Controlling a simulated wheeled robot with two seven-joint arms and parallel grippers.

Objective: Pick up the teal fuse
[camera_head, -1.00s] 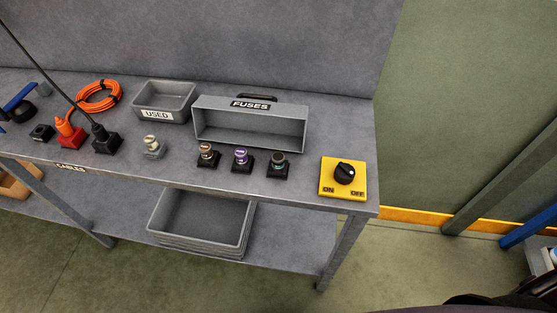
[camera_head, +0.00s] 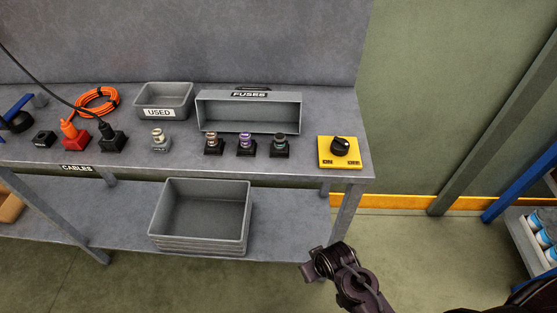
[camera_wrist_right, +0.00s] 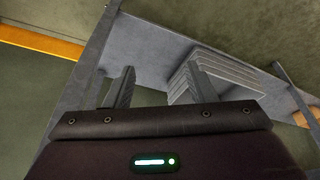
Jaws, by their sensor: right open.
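The teal fuse (camera_head: 279,139) stands upright in a black socket at the right end of a short row of fuses on the workbench (camera_head: 215,166). Its colour is dark and only faintly teal at this size. My right gripper (camera_head: 318,264) is low in front of the bench, below and right of the fuse and well apart from it. In the right wrist view, my right gripper (camera_wrist_right: 160,72) has its two fingers spread with nothing between them. My left gripper is not in view.
Beside the teal fuse stand a purple fuse (camera_head: 246,140) and a brownish fuse (camera_head: 212,140). Behind them is the grey FUSES box (camera_head: 250,120). A yellow ON/OFF switch (camera_head: 339,152) is at the right. A grey bin (camera_head: 201,242) sits on the lower shelf.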

